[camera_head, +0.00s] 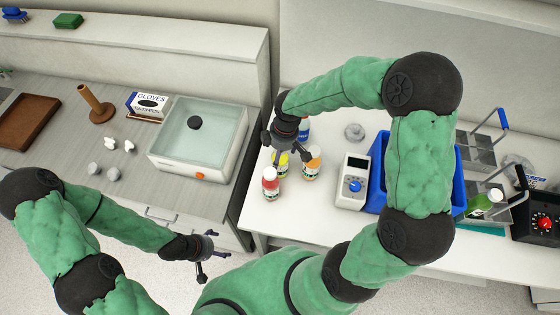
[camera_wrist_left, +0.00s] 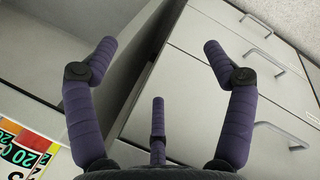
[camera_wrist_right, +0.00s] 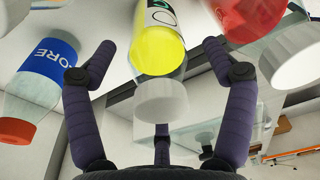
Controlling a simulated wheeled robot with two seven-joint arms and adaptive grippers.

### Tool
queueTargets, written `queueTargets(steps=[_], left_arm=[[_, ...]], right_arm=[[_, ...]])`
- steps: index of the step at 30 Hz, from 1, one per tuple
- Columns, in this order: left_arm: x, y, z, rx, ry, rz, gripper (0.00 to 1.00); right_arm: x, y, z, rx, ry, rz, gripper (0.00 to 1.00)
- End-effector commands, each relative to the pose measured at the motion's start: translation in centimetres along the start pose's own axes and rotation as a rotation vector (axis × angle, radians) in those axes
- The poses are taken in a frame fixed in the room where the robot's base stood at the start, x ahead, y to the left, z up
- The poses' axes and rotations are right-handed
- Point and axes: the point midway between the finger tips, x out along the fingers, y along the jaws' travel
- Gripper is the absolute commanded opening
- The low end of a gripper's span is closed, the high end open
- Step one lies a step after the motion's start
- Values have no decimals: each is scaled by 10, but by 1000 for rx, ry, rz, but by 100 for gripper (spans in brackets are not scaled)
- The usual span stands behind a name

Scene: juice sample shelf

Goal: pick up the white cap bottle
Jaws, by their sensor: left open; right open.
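A yellow bottle with a white cap (camera_wrist_right: 160,98) is between the fingers of my open right gripper (camera_wrist_right: 160,50) in the right wrist view; I cannot tell whether they touch. In the head view this yellow bottle (camera_head: 281,166) is mostly hidden under the right gripper. A red bottle (camera_head: 270,183) with a white cap stands just in front of it; its large white cap (camera_wrist_right: 294,55) shows at the right of the right wrist view. My left gripper (camera_head: 208,258) is open and empty, low beside the drawers (camera_wrist_left: 235,85).
A blue-labelled bottle with a red cap (camera_wrist_right: 38,80) and an orange bottle (camera_head: 312,164) stand close by. A grey meter (camera_head: 351,184) and blue bin (camera_head: 377,172) are to the right. A green bottle (camera_head: 478,205) stands further right. A water bath (camera_head: 170,160) is left.

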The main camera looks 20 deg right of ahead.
Motion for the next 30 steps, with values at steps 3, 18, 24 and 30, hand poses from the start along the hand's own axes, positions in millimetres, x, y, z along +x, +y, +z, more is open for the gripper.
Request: queueTargets(steps=[3, 18, 24, 30], left_arm=[[0, 0, 0, 0, 0, 0, 84], [0, 0, 0, 0, 0, 0, 84], [0, 0, 0, 0, 0, 0, 84], [0, 0, 0, 0, 0, 0, 84]], right_arm=[[4, 0, 0, 0, 1, 1, 84], [3, 0, 0, 0, 0, 0, 0], [3, 0, 0, 0, 1, 1, 0], [-2, 0, -1, 0, 1, 2, 0]])
